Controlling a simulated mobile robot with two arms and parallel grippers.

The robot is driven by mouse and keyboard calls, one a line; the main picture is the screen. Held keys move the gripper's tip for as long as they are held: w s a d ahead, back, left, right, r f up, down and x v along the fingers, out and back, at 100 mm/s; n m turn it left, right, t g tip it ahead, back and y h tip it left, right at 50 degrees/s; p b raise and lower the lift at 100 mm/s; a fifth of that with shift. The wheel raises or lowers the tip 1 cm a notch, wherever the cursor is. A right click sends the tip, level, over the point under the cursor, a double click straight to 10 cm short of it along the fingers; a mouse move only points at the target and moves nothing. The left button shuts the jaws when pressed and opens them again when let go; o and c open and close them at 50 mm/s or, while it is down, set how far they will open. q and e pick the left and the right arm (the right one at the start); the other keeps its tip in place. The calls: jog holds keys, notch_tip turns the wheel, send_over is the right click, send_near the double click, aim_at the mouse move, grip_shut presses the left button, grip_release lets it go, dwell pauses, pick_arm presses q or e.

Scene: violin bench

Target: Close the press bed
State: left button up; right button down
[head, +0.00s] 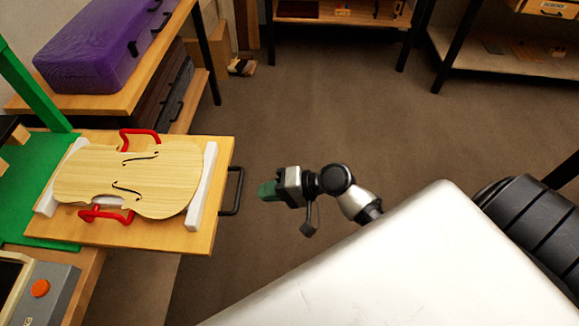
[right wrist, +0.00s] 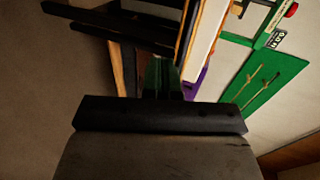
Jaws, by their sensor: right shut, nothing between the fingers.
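The press bed (head: 222,165) is a wooden board pulled out from the green press (head: 30,190) at the left of the head view. A black bar handle (head: 238,191) is on its right end. A pale violin plate (head: 130,180) with two f-holes lies on the bed between white strips, with red clamps at its sides. My right gripper (head: 264,191), with green fingertips, is shut and empty, just right of the handle with a small gap. Its fingers (right wrist: 163,78) also show in the dim right wrist view. My left gripper is not in view.
A purple case (head: 100,45) lies on a wooden shelf behind the bed. A grey box with an orange button (head: 40,288) is at the lower left. Shelves stand along the back. The brown floor (head: 320,110) right of the bed is clear.

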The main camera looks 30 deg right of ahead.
jog(key=shift+w+a+r+p, duration=0.2)
jog(key=shift+w+a, duration=0.25)
jog(key=shift+a, duration=0.25)
jog(key=shift+w+a+r+p, duration=0.1)
jog(key=shift+w+a+r, duration=0.05)
jog(key=shift+w+a, duration=0.4)
jog(key=shift+a, duration=0.15)
